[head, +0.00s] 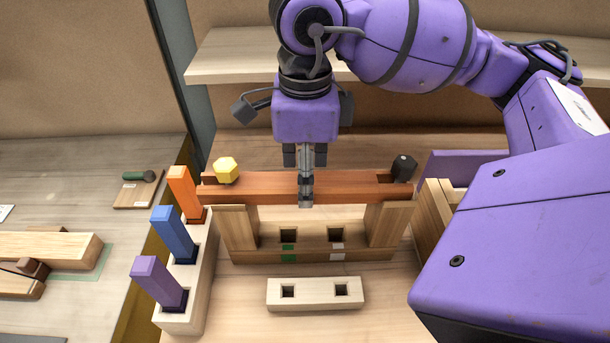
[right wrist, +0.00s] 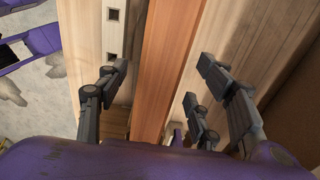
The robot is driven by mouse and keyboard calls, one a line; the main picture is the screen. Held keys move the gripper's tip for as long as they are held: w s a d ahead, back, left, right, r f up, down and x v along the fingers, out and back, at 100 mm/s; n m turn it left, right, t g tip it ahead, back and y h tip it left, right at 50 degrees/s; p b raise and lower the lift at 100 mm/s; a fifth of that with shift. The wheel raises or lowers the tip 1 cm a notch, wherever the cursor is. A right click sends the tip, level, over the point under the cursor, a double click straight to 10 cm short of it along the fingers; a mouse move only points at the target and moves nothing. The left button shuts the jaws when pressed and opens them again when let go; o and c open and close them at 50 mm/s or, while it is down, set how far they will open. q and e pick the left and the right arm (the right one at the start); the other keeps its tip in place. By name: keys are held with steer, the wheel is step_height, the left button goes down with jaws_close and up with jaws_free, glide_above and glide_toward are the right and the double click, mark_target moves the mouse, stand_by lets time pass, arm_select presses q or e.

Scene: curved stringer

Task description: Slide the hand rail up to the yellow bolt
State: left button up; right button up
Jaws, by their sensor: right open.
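The hand rail (head: 255,189) is a long reddish-brown bar. In the head view it lies across two wooden supports. A yellow bolt (head: 226,170) with a faceted head shows at its left end, and a black bolt (head: 403,167) at its right end. My right gripper (head: 306,188) points down at the middle of the rail. The right wrist view shows the rail (right wrist: 169,55) running between the spread fingers of my right gripper (right wrist: 158,78), with gaps visible beside it. The left gripper is in neither view.
Orange (head: 183,192), blue (head: 172,232) and purple (head: 157,280) posts stand on a pale block at left. A pale block with two square holes (head: 315,294) lies in front of the supports (head: 386,222). A shelf (head: 240,56) spans the back. My right arm covers the right side.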

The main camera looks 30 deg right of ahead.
step_height(320, 180, up, 11)
stand_by(0.3)
